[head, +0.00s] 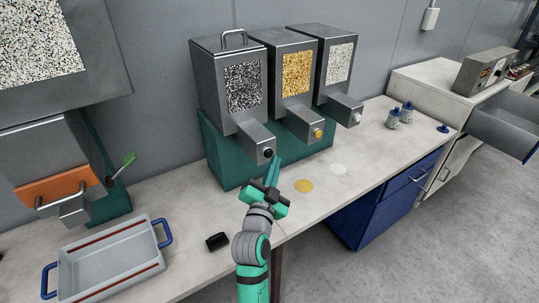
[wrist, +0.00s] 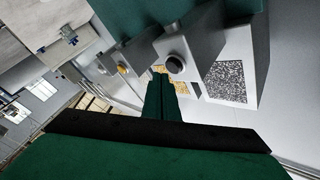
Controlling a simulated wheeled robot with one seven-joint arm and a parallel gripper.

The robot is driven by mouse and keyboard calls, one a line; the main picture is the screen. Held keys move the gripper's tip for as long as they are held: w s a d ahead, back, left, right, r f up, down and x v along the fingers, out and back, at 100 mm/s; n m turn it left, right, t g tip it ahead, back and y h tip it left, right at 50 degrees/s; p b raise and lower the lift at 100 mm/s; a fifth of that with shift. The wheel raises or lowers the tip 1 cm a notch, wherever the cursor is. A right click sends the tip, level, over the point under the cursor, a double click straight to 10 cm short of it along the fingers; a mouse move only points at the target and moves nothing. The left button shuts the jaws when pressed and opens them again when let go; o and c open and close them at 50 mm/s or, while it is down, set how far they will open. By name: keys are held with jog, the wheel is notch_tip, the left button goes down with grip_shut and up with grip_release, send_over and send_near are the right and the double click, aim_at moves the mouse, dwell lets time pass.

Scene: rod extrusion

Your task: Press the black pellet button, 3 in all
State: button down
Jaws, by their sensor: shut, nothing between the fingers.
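The black pellet button (head: 267,153) is on the front of the spout of the left grey dispenser (head: 222,105), whose window shows black and white pellets. My green gripper (head: 277,163) is shut and empty, with its fingertips just beside the button in the head view. In the wrist view the black button (wrist: 175,64) shows just beyond and to the right of my fingertips (wrist: 158,72). I cannot tell if they touch it.
A yellow-button dispenser (head: 292,80) and a white-button dispenser (head: 335,65) stand to the right on a green base. A yellow disc (head: 304,186) and a white disc (head: 339,169) lie on the bench. A grey tray (head: 110,262) with blue handles is at left.

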jog(key=shift+a, duration=0.1)
jog(key=shift+w+a, duration=0.15)
jog(key=shift+w, duration=0.2)
jog(key=shift+w+a, duration=0.35)
jog(key=shift+w, duration=0.05)
dwell(1.0)
jog(key=shift+d, duration=0.1)
jog(key=shift+s+d, duration=0.45)
jog(key=shift+s, duration=0.3)
jog(key=shift+s+d, duration=0.1)
jog(key=shift+s+d, duration=0.7)
jog(key=shift+s, duration=0.3)
jog(key=shift+s+d, duration=0.7)
jog(key=shift+s, duration=0.25)
